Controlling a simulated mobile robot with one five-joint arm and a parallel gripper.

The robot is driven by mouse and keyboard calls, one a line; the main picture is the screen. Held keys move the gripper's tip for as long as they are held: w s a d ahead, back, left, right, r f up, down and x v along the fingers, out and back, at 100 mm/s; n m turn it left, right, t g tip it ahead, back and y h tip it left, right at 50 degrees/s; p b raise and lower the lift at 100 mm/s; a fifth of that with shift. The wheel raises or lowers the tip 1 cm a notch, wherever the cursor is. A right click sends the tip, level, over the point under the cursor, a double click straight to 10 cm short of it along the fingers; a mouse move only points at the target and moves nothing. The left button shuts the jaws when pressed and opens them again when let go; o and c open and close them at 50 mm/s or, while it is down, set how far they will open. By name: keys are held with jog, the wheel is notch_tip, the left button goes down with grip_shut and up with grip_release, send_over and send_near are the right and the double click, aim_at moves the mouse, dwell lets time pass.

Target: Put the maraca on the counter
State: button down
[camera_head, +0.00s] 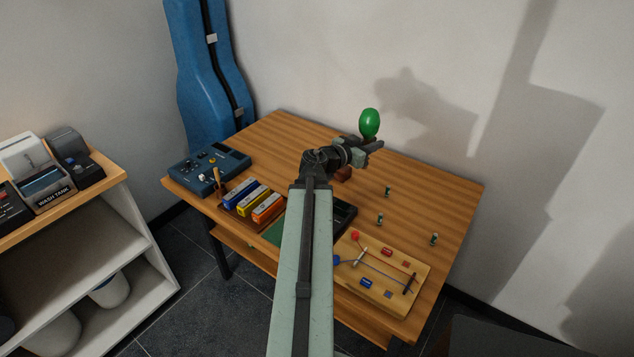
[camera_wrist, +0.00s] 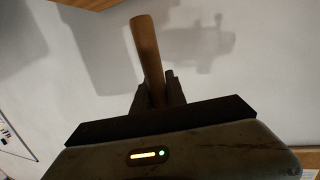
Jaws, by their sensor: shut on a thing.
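The maraca (camera_head: 369,123) has a glossy green head, seen in the head view above the back part of the wooden table. Its brown handle (camera_wrist: 147,48) shows in the wrist view, rising from between the fingers; the green head is not seen there. My gripper (camera_head: 368,150) is shut on the maraca and holds it raised above the table. The fingers also show in the wrist view (camera_wrist: 160,93). A wood-topped counter with white shelves (camera_head: 117,178) stands at the left, apart from the table.
The table (camera_head: 440,190) bears a blue control box (camera_head: 208,168), several coloured boxes (camera_head: 254,202), small green pegs (camera_head: 388,190) and a wired board (camera_head: 380,272). On the counter are dark machines (camera_head: 75,158) and a WASH TANK box (camera_head: 45,186). A blue instrument case (camera_head: 200,75) leans behind the table.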

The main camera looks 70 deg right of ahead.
jog(key=shift+s, duration=0.1)
jog(key=w+d+f+n+t+h+b, duration=0.1)
jog(key=w+d+f+t+b, duration=0.1)
jog(key=w+f+b, duration=0.35)
jog(key=w+d+f+n+t+b, duration=0.1)
jog(key=w+d+f+n+b, duration=0.15)
jog(key=w, duration=0.55)
jog(key=shift+m, duration=0.45)
notch_tip(320, 180, down, 11)
jog(key=b, duration=1)
jog(key=shift+s+a+r+b, duration=0.1)
jog(key=shift+b, duration=0.3)
jog(key=shift+r, duration=0.2)
jog(key=c, duration=1.8)
grip_release()
jog(key=shift+f, duration=0.2)
jog(key=o, duration=0.5)
jog(key=shift+c, duration=0.2)
jog(key=shift+r, duration=0.15)
